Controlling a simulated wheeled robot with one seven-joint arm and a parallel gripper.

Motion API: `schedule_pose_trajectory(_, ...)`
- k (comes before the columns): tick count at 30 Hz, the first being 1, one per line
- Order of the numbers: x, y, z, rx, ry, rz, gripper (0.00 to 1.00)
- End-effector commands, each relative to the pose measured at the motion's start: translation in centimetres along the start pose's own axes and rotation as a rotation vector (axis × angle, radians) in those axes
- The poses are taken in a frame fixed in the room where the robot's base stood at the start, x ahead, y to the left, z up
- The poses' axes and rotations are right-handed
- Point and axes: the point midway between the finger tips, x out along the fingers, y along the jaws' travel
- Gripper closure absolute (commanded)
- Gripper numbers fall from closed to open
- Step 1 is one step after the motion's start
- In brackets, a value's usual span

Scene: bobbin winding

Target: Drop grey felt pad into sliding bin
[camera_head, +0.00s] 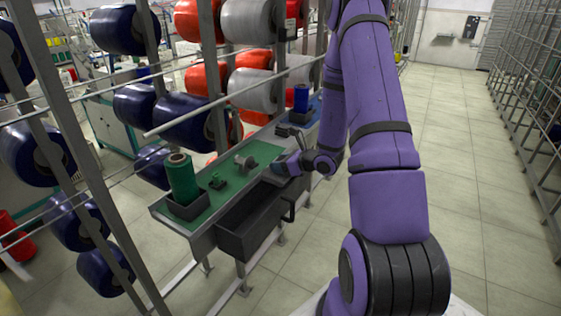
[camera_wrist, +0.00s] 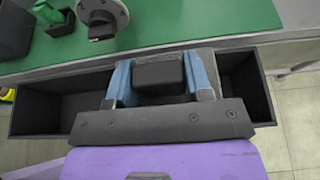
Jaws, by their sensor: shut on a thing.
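My gripper (camera_wrist: 158,68) has two blue fingers shut on the grey felt pad (camera_wrist: 207,60). Light grey edges of the pad show around the fingers in the wrist view, and a dark block of the gripper hides its middle. The dark sliding bin (camera_head: 252,232) is pulled out below the bench's front edge. In the wrist view, its open inside (camera_wrist: 52,108) shows on both sides of my gripper, which is over the bin. In the head view, my gripper (camera_head: 281,167) is small and dark at the bench edge, and the pad cannot be made out clearly.
The green-topped bench (camera_head: 225,200) carries a green spool (camera_head: 181,178) in a dark holder, a small green part (camera_head: 217,181) and a grey round fixture (camera_head: 245,162). A blue spool (camera_head: 301,98) stands further back. Rack bars with large bobbins rise at left. Floor at right is clear.

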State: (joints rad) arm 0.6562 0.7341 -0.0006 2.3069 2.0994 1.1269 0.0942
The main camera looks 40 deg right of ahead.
Motion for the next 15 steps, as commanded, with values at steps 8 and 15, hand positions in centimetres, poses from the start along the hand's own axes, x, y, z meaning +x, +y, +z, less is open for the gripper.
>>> schedule_pose_trajectory(8, 0.01, -0.01, -0.01, 0.0, 0.0, 0.0, 0.47)
schedule_pose_trajectory(15, 0.01, 0.0, -0.01, 0.0, 0.0, 0.0, 0.24)
